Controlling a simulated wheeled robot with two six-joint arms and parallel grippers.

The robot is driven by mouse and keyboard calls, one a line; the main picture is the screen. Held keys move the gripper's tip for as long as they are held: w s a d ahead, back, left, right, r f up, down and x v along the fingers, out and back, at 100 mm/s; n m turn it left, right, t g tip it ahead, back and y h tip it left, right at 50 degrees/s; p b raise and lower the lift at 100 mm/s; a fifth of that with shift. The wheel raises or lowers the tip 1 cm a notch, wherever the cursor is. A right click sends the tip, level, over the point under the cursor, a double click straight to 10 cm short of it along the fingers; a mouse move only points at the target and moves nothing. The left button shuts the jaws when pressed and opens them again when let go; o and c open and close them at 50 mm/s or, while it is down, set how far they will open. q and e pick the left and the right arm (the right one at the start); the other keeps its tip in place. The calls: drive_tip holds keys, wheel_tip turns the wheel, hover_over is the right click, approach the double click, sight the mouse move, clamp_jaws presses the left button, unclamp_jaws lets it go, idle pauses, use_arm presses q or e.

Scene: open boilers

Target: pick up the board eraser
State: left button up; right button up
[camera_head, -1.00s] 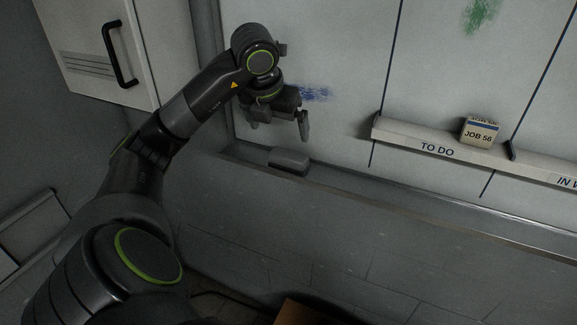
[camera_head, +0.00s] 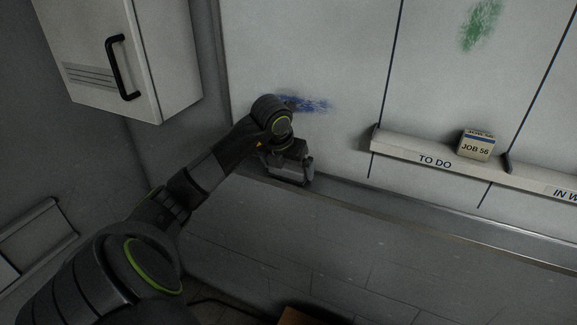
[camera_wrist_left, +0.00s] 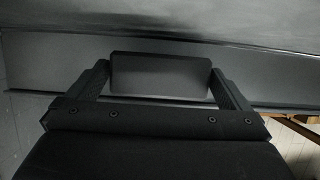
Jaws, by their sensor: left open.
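The board eraser (camera_wrist_left: 160,76) is a plain dark grey block on the ledge at the foot of the whiteboard. In the left wrist view it lies between the two fingers of my left gripper (camera_wrist_left: 160,86), with a finger beside each end. The fingers are open and do not appear to grip it. In the head view my left gripper (camera_head: 289,177) is down at the ledge below the blue smudge, and it mostly hides the eraser. My right gripper is not in view.
The whiteboard (camera_head: 310,50) stands behind the ledge, with blue and green smudges. A rail (camera_head: 405,152) marked TO DO carries a JOB 56 block (camera_head: 477,146) to the right. A cabinet (camera_head: 150,60) hangs at upper left. The ledge right of my gripper is clear.

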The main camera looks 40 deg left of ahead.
sight(287, 167)
use_arm(q)
drive_tip(key=shift+c, duration=0.4)
drive_tip(key=c, duration=0.6)
drive_tip(key=shift+s+r+b, duration=0.15)
drive_tip(key=shift+r+b, duration=0.1)
drive_tip(key=shift+b, duration=0.55)
wheel_tip(287, 167, up, 6)
drive_tip(key=b, duration=0.2)
drive_tip(key=shift+d+r+b, duration=0.1)
drive_tip(key=shift+r+b, duration=0.15)
drive_tip(key=shift+b, duration=0.05)
drive_tip(key=s+d+b, duration=0.2)
drive_tip(key=s+b, duration=0.3)
drive_tip(key=s, duration=0.1)
drive_tip(key=s+d+b, duration=0.2)
drive_tip(key=s+b, duration=0.3)
drive_tip(key=s, duration=0.1)
drive_tip(key=s+d+b, duration=0.2)
drive_tip(key=s+b, duration=0.4)
drive_tip(key=shift+s, duration=0.35)
